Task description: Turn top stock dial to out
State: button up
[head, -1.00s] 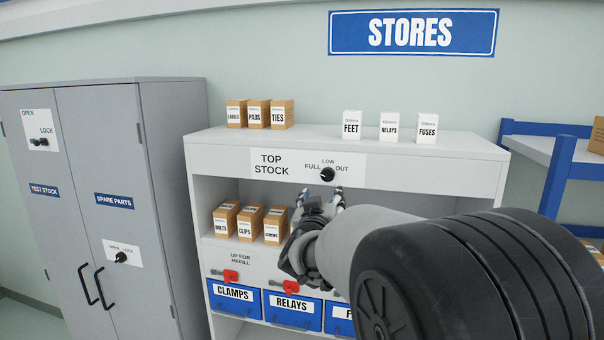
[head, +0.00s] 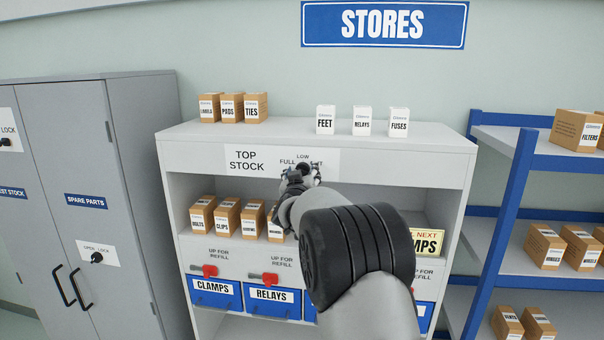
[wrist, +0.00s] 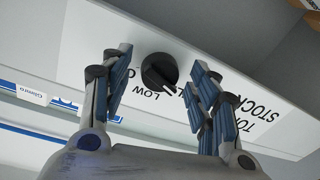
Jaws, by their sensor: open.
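The black top stock dial (wrist: 158,70) shows in the wrist view on a white label plate, which appears upside down there. Its white pointer line points to the lower right, between the words LOW and FULL. OUT is partly covered by the left finger. My gripper (wrist: 160,84) is open, with one blue-padded finger on each side of the dial. Whether either pad touches it, I cannot tell. In the head view my gripper (head: 301,174) is in front of the TOP STOCK plate (head: 246,160) and covers most of the dial.
Small boxes (head: 362,121) stand on top of the white shelf unit (head: 430,150). Brown boxes (head: 227,216) and blue bins (head: 216,294) sit below the dial. A grey cabinet (head: 140,180) stands at left, a blue-framed rack (head: 505,200) at right.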

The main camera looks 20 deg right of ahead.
jog(key=c, duration=1.1)
jog(key=shift+o, duration=0.2)
jog(key=shift+f+m+b, duration=0.15)
jog(key=shift+m+b, duration=0.15)
jog(key=shift+b, duration=0.15)
jog(key=shift+w+a+r+m+g+h+b, duration=0.15)
jog(key=shift+m+h+b, duration=0.3)
jog(key=shift+m+b, duration=3.05)
jog(key=shift+a+m+g+h+b, duration=0.1)
jog(key=shift+m+g+h+b, duration=0.55)
jog(key=shift+m, duration=5.45)
jog(key=shift+w+a+r+m+t+h+b, duration=0.1)
jog(key=shift+m+t+h+b, duration=0.1)
jog(key=shift+m+b, duration=3.45)
jog(key=m+p, duration=0.2)
jog(key=shift+m, duration=0.35)
